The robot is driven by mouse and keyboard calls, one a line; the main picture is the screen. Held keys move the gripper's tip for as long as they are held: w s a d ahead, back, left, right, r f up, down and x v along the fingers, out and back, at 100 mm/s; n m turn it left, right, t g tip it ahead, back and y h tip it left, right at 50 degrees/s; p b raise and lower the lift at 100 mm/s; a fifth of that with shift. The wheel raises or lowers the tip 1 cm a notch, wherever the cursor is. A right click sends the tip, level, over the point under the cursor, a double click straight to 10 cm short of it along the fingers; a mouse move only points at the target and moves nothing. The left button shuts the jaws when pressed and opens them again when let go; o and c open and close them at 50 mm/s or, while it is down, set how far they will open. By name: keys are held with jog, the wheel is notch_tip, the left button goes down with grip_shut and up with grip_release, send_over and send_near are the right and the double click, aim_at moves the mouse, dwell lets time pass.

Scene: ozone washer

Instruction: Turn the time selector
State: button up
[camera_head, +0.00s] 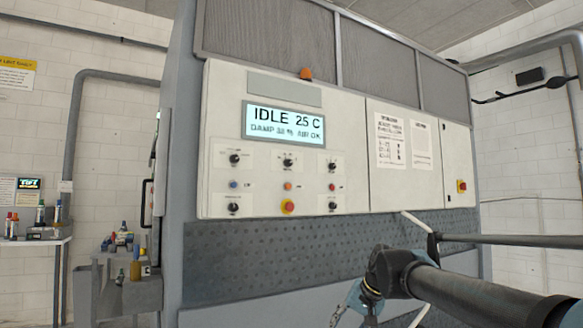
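The control panel (222,110) is on the pale front of the grey washer. Its lit display (284,125) reads "IDLE 25 C", with a smaller line below. Black rotary knobs sit under it: upper left (235,159), upper middle (288,162), upper right (333,166), lower left (233,206) and lower right (332,205). Their labels are too small to read, so I cannot tell which is the time selector. My dark arm (460,293) reaches in from the lower right, below the panel and apart from the knobs. I cannot make out my gripper's fingers.
A red-orange button (288,207), a blue button (233,184) and smaller buttons sit among the knobs. A red-yellow switch (461,186) is farther right. A dark perforated strip (260,255) runs below the panel. A grey side shelf (130,295) holds bottles at left.

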aim_at(290, 163)
jog(key=w+a+r+m+t+y, duration=0.25)
jog(key=w+r+m, duration=0.5)
jog(key=r, duration=0.95)
jog(key=w+a+r+m+t+y, duration=0.1)
jog(key=w+a+r+m+t, duration=0.3)
jog(key=w+r, duration=1)
jog(key=w+a+r+m+t+y, duration=0.2)
jog(key=w+r+m+t, duration=0.4)
jog(key=r, duration=1.5)
jog(key=w+a, duration=0.3)
jog(key=w, duration=0.1)
jog(key=w+a+g, duration=0.1)
jog(key=w+a, duration=0.2)
jog(key=w, duration=0.1)
jog(key=w+a+m+g, duration=0.1)
jog(key=w+a, duration=0.2)
jog(key=w, duration=0.2)
jog(key=shift+w+f+g, duration=0.1)
jog(key=shift+f+g, duration=0.1)
jog(key=shift+g, duration=0.05)
jog(key=shift+c, duration=0.4)
jog(key=c, duration=1)
